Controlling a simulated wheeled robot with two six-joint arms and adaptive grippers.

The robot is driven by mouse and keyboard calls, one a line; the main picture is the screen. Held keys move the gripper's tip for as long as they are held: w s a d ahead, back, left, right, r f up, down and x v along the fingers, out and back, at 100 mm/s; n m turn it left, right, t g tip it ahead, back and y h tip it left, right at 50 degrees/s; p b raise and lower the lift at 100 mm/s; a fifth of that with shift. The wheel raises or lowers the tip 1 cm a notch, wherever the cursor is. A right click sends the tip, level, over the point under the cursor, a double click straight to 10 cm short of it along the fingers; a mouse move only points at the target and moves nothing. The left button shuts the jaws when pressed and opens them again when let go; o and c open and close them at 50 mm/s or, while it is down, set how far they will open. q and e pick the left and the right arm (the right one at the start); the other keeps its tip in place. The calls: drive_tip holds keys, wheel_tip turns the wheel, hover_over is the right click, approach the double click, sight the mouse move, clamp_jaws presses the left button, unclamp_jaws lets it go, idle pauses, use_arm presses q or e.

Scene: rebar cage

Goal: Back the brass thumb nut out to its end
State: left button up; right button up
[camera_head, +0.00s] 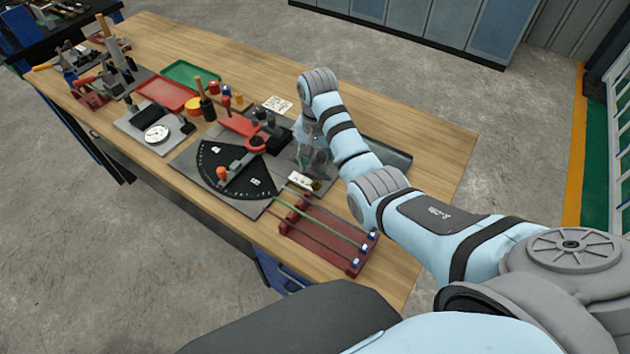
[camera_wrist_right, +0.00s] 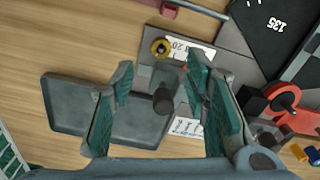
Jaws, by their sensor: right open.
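The brass thumb nut (camera_wrist_right: 160,47) shows in the right wrist view as a round brass ring with a dark centre, beside a white label marked 20. In the head view a small brass spot (camera_head: 316,185) sits by the same label, near the front of the grey plate. My right gripper (camera_wrist_right: 162,82) is open, its two green-grey fingers apart and pointing down over the plate. A dark round post (camera_wrist_right: 163,101) shows between the fingers, not gripped. The nut lies beyond the fingertips, untouched. In the head view the right gripper (camera_head: 314,150) is partly hidden by its wrist. My left gripper is out of view.
A grey tray (camera_wrist_right: 62,104) lies beside the plate. A black angle scale (camera_head: 253,184) and a red-handled clamp (camera_head: 238,124) stand left of my right gripper. A dark red rack with rods (camera_head: 318,241) lies in front. Bare wood (camera_head: 435,135) is free at the right.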

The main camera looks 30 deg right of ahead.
sight(316, 184)
drive_tip(key=f, duration=0.4)
drive_tip(key=shift+s+f+b, duration=0.35)
drive_tip(key=shift+b, duration=0.05)
drive_tip(key=f, duration=0.1)
drive_tip(key=w+f, duration=0.1)
drive_tip(key=f, duration=0.1)
drive_tip(key=shift+w+f+b, duration=0.25)
drive_tip(key=shift+f+b, duration=0.05)
drive_tip(key=shift+b, duration=0.05)
drive_tip(key=shift+s+r, duration=0.15)
drive_tip(key=shift+s, duration=0.1)
drive_tip(key=shift+c, duration=0.7)
drive_tip(key=shift+s, duration=0.1)
drive_tip(key=c, duration=0.3)
clamp_jaws()
drive_tip(key=shift+r+n+p, duration=0.4)
drive_tip(key=shift+n+p, duration=0.7)
drive_tip(key=shift+p, duration=0.05)
drive_tip(key=shift+f+n+p, duration=0.1)
drive_tip(key=shift+n+p, duration=0.3)
drive_tip(key=shift+n, duration=0.4)
drive_tip(key=shift+f+n, duration=0.15)
drive_tip(key=shift+n, duration=0.25)
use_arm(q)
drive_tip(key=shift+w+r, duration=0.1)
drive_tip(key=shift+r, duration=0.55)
use_arm(e)
drive_tip(key=shift+f, duration=0.1)
